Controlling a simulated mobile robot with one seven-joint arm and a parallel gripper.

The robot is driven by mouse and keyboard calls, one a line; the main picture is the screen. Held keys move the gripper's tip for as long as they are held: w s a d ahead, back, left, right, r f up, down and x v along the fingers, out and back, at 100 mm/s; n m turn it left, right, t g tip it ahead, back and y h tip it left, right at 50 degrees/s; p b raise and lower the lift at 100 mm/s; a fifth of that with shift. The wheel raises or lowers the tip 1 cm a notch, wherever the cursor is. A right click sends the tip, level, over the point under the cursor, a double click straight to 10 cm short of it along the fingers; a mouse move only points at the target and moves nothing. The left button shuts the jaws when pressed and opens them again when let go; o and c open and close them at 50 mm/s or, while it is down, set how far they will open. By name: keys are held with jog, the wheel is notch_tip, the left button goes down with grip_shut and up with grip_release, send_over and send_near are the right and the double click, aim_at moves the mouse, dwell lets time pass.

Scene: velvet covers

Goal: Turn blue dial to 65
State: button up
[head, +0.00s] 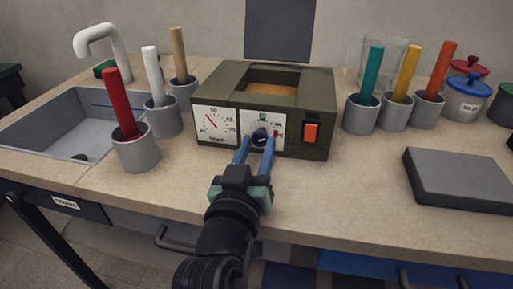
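The blue dial (259,137) is a small dark blue knob on the white right-hand scale on the front of an olive-green box (318,95). Its pointer and the scale numbers are too small and partly covered to read. My gripper (259,145) is in front of the box, with its blue fingers apart on either side of the dial. I cannot tell whether the fingers touch it.
The box also has a left gauge (216,124) with a red needle and an orange switch (311,132). Grey cups with coloured sticks stand on both sides. A grey slab (458,178) lies at right; a sink (75,125) is at left.

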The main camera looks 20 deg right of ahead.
jog(key=o, duration=0.3)
jog(key=shift+o, duration=0.2)
jog(key=v, duration=1.3)
jog(key=shift+w+r, duration=0.1)
jog(key=shift+r, duration=0.05)
jog(key=w+a+r+n+t+y, duration=0.1)
jog(key=a+r+t+y, duration=0.1)
jog(key=r, duration=0.4)
jog(key=w+a+r+t+y, duration=0.1)
jog(key=w+a+r+t, duration=0.15)
jog(key=r, duration=0.35)
jog(key=w+a+r+n+t+y, duration=0.1)
jog(key=r+t+y, duration=0.15)
jog(key=r, duration=0.45)
jog(key=s+a+r+n+t+y, duration=0.1)
jog(key=s+r+t+y, duration=0.15)
jog(key=r, duration=0.45)
jog(key=s+a+r+n+t+y, duration=0.2)
jog(key=s+r+t, duration=0.1)
jog(key=r, duration=0.5)
notch_tip(320, 180, up, 29)
jog(key=p, duration=3)
jog(key=shift+f+p, duration=0.2)
jog(key=shift+p, duration=0.1)
